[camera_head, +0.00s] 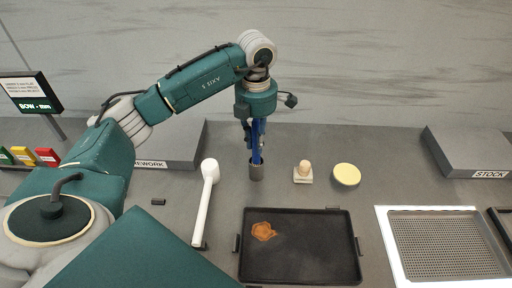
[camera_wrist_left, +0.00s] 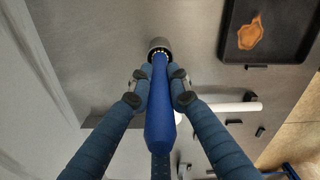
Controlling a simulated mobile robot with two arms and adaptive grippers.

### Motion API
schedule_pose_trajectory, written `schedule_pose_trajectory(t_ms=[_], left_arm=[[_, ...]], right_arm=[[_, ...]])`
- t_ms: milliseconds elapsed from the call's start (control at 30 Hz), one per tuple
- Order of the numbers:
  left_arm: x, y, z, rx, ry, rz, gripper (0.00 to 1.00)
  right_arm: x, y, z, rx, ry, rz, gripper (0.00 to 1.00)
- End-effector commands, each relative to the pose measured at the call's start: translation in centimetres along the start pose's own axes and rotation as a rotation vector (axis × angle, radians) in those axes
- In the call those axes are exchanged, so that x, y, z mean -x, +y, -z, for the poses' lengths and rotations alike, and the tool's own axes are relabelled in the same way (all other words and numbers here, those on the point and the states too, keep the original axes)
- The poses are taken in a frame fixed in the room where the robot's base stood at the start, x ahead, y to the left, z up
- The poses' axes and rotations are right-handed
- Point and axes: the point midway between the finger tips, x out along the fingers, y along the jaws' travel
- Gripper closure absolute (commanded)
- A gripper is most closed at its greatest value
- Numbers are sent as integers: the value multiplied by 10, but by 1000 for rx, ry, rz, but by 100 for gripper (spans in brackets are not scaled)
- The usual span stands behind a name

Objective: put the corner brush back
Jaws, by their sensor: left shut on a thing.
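My left gripper (camera_head: 256,132) points down above the table and is shut on the blue corner brush. The brush (camera_head: 257,152) is upright, its blue handle between the fingers. Its lower end is at the mouth of a small grey cup-like holder (camera_head: 256,172). In the left wrist view the gripper (camera_wrist_left: 160,85) grips the blue brush handle (camera_wrist_left: 160,115), and the round holder (camera_wrist_left: 160,46) shows just past the brush's far end. The brush head is hidden, and I cannot tell how deep it sits. My right gripper is not in view.
A black tray (camera_head: 310,262) with an orange-brown stain (camera_head: 263,231) lies in front. A white-handled tool (camera_head: 205,204) lies left of it. A small wooden-knobbed block (camera_head: 303,172) and a round yellow pad (camera_head: 346,175) stand right of the holder. A perforated tray (camera_head: 445,245) is at right.

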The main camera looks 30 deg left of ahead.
Motion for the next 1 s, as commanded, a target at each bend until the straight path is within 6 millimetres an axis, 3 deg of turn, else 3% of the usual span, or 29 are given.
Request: schedule_pose_trajectory(t_ms=[233, 567, 600, 700, 1000], left_arm=[[-31, -1, 1, -1, 3, 2, 100], [-36, 0, 0, -1, 1, 1, 100], [-36, 0, 0, -1, 1, 1, 81], [-35, 0, 0, -1, 1, 1, 64], [-33, 0, 0, -1, 1, 1, 64]], right_arm=[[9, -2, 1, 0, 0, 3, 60], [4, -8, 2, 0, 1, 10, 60], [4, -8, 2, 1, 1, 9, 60], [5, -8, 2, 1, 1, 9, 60], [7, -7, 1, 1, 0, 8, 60]])
